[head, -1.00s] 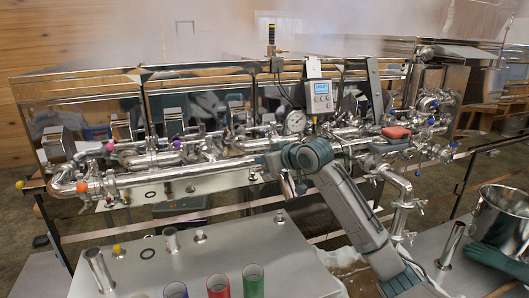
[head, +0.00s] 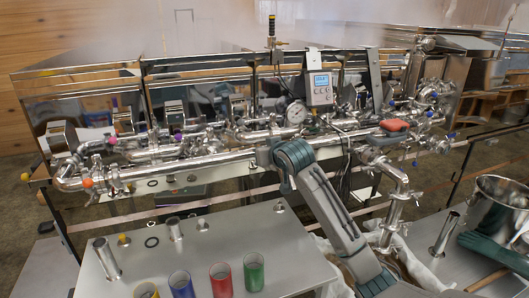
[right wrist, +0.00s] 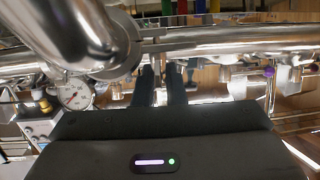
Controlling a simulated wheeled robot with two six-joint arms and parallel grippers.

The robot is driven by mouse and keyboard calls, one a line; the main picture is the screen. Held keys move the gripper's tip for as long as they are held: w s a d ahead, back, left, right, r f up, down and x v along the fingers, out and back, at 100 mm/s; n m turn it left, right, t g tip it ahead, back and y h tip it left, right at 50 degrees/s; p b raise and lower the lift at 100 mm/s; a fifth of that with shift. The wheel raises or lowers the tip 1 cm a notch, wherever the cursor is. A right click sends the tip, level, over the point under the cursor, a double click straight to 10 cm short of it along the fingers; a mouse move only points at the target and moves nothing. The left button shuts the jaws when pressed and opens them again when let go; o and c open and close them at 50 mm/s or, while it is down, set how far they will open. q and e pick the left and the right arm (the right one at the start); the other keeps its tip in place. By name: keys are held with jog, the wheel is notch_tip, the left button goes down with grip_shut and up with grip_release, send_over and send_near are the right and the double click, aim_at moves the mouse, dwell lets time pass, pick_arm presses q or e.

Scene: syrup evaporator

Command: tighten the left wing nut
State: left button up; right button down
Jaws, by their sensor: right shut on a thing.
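The long steel pipe (head: 190,170) runs across the front of the evaporator, with clamped joints along it. My right gripper (right wrist: 160,82) has its two dark fingers close together at a clamped joint (right wrist: 128,45) of the steel pipework, shut on a small part there. This part fits the left wing nut, but the fingers and pipe hide it, so its angle cannot be told. In the head view my right arm reaches up from the lower right to the pipe, and its wrist covers the fingertips. My left gripper is in neither view.
A round gauge (head: 296,112) and a grey display box (head: 320,90) stand just above the pipe. Colored cups (head: 220,279) stand on the front table (head: 150,268). A steel pot (head: 498,215) stands at right.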

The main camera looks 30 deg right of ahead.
jog(key=c, duration=1.6)
grip_release()
